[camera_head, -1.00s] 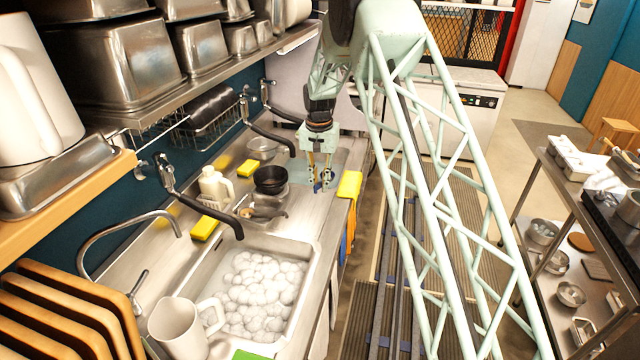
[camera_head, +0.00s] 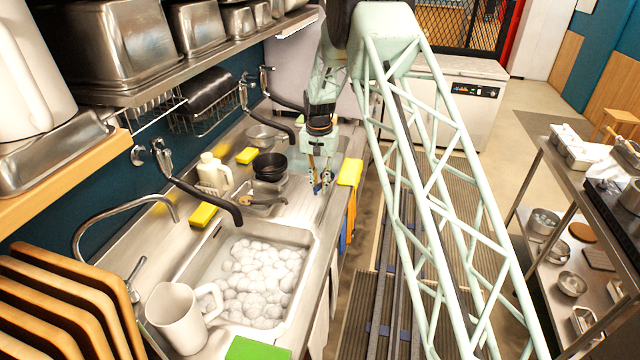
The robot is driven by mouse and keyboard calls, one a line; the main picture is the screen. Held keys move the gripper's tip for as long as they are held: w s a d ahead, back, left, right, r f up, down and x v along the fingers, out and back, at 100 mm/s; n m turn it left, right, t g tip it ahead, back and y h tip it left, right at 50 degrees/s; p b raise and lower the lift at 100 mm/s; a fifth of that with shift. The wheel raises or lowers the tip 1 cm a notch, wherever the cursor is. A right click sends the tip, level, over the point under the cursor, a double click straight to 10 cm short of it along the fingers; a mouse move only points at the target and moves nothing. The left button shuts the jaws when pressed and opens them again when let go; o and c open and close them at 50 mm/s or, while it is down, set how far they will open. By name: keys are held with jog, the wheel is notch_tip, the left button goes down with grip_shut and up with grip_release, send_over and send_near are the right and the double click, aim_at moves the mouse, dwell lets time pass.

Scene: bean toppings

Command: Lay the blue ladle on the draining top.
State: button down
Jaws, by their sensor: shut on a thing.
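My gripper (camera_head: 319,187) hangs at the end of my arm, pointing down over the steel counter beyond the foamy sink. It is small in view, with its fingers close together. A small patch of blue shows at the fingertips, which I take as part of the blue ladle (camera_head: 317,189); its bowl and full length cannot be made out. The draining top (camera_head: 300,208) is the bare steel surface between the sink and the gripper. I cannot tell whether the ladle touches it.
The sink (camera_head: 308,262) is full of foam. Stacked black bowls (camera_head: 270,166), a white bottle (camera_head: 213,172) and a steel tray (camera_head: 266,198) stand left of the gripper. A yellow cloth (camera_head: 350,172) hangs over the front edge. A dark tap hose (camera_head: 200,195) arches over the counter.

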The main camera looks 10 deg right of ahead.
jog(key=shift+f+b, duration=0.3)
jog(key=shift+f, duration=0.4)
jog(key=c, duration=2.5)
grip_release()
jog(key=shift+r, duration=0.15)
notch_tip(320, 180, up, 10)
jog(key=shift+s+a+f, duration=0.1)
jog(key=shift+s, duration=0.05)
jog(key=shift+r, duration=0.9)
jog(key=shift+r, duration=0.1)
